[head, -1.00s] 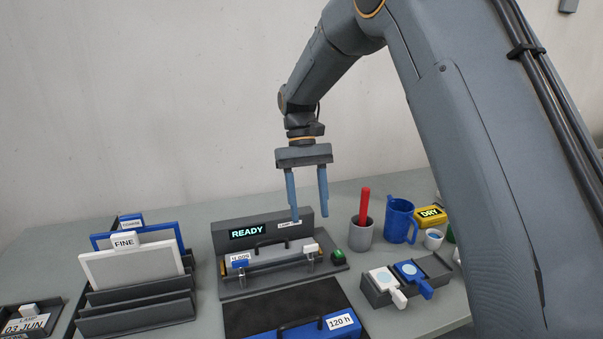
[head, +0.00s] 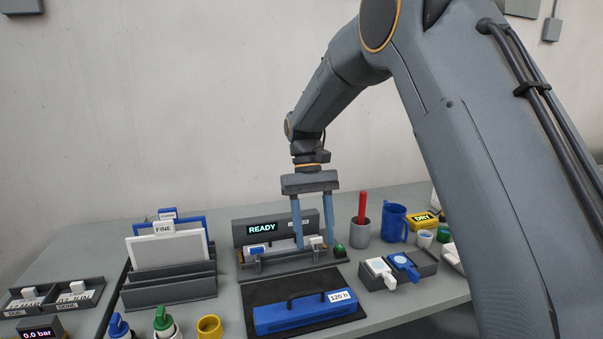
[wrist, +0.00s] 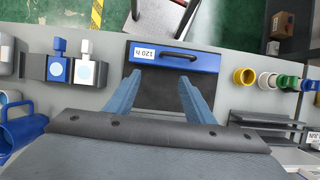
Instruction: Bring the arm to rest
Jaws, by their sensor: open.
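My gripper (head: 313,244) is open, pointing down, with nothing between its two blue fingers. In the head view it hangs in front of the grey machine (head: 240,231) whose display reads READY, and the fingers hide part of it. In the wrist view the fingers (wrist: 158,97) reach over a black mat (wrist: 160,90). A blue case (head: 300,314) with a black handle and a "120 h" label lies on the mat in front of the machine; it also shows in the wrist view (wrist: 205,61).
A rack (head: 165,292) with a FINE panel stands left. Right are a grey cup (head: 361,232) with a red stick, a blue mug (head: 394,222), a yellow DRY box (head: 420,221) and a tray (head: 425,262) with two tags.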

